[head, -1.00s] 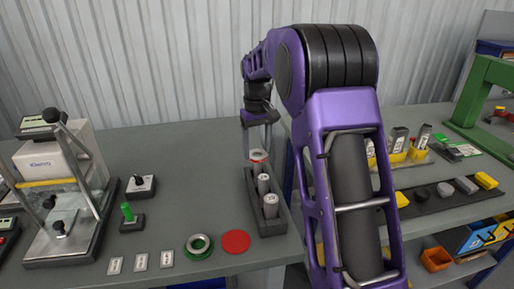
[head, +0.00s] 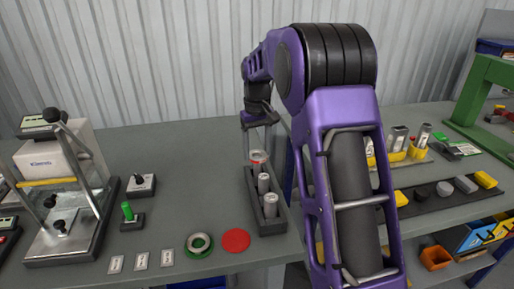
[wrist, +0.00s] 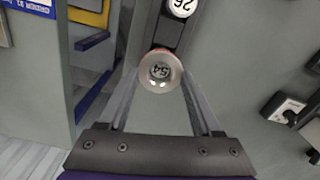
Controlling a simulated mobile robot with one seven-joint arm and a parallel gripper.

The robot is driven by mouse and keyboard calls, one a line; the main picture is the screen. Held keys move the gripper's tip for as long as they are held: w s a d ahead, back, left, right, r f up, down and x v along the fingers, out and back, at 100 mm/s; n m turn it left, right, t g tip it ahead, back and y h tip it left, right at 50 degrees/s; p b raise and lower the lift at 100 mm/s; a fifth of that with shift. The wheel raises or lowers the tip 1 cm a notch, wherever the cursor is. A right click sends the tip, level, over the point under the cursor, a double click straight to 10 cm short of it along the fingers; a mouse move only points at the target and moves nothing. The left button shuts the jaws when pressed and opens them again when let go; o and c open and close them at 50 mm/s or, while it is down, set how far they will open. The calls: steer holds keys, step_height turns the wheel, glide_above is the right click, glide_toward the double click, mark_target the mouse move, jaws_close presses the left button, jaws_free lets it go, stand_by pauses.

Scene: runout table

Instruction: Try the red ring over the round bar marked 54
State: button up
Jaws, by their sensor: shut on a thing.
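The red ring (head: 258,155) is at the far bar of the dark rack (head: 281,222); it also shows in the wrist view (wrist: 146,77), pale metal with a reddish edge. My gripper (head: 259,153) points down and is shut on the ring, one finger at each side; its fingers frame the ring in the wrist view (wrist: 160,84). The round bar marked 54 (wrist: 160,71) shows its end face inside the ring's hole, roughly centred. The ring looks level and around or just above the bar's top; I cannot tell how far down it is.
Two other round bars (head: 263,184) (head: 270,205) stand nearer in the rack. A red disc (head: 236,241) and a green-based ring (head: 199,245) lie left of it. A press-like device (head: 65,195) stands at left. The table between is mostly clear.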

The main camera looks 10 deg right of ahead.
steer(key=shift+f, duration=0.3)
steer(key=o, duration=1.6)
steer(key=shift+c, duration=0.2)
